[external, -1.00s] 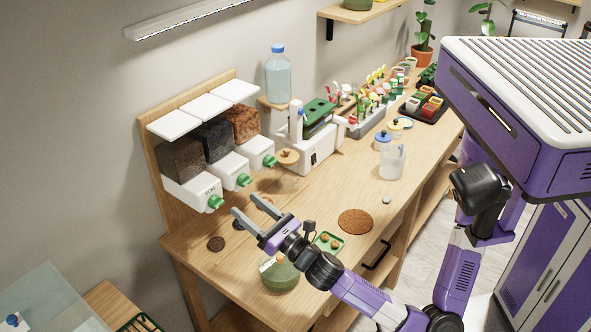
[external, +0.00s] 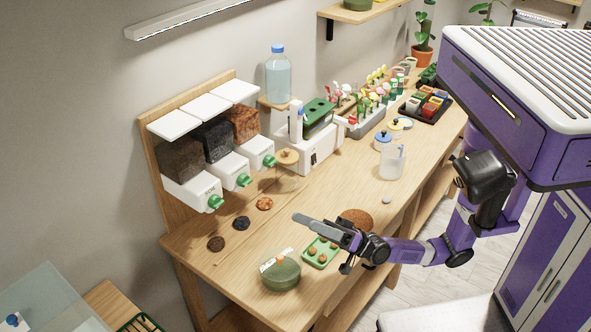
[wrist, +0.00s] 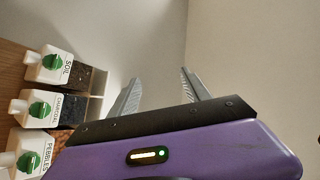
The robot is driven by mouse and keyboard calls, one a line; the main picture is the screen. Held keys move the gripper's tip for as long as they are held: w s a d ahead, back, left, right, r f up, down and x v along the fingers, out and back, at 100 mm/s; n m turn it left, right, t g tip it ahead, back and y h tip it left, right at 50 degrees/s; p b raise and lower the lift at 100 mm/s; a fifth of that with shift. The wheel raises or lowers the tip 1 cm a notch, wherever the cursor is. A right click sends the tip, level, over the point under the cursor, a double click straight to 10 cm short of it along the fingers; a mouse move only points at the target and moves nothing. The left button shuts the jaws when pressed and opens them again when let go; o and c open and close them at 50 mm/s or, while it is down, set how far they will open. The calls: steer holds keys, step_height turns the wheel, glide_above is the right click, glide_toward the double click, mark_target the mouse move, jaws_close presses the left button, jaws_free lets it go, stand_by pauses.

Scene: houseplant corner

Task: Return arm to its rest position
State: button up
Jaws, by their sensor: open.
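My gripper (external: 300,219) is open and empty. In the external view it is held above the wooden bench, over the area between the green tray (external: 320,252) and the dispensers, with its fingers pointing left. In the wrist view my gripper (wrist: 160,85) shows two grey fingers spread apart with only bare wall between them. My purple arm runs from the gripper to the right, past the front edge of the bench.
A green bowl (external: 281,273) and a brown round mat (external: 357,218) are close to the arm. Three dispensers (external: 203,191) stand at the back left, with small dark and orange piles in front. A clear beaker (external: 392,162) stands further right.

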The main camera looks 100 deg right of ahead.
steer(key=s+f+n+g+h+p, duration=0.1)
steer(key=s+f+g, duration=0.4)
steer(key=s+f, duration=0.5)
steer(key=s+d+f+n+g+h+p, duration=0.1)
steer(key=s+f+n+g+h+p, duration=0.1)
steer(key=s+f+g, duration=0.4)
steer(key=s+f+n, duration=0.1)
steer(key=s+f, duration=0.4)
steer(key=s, duration=0.7)
steer(key=shift+s+d+h+p, duration=0.25)
steer(key=shift+d+h+p, duration=0.05)
steer(key=shift+p, duration=0.1)
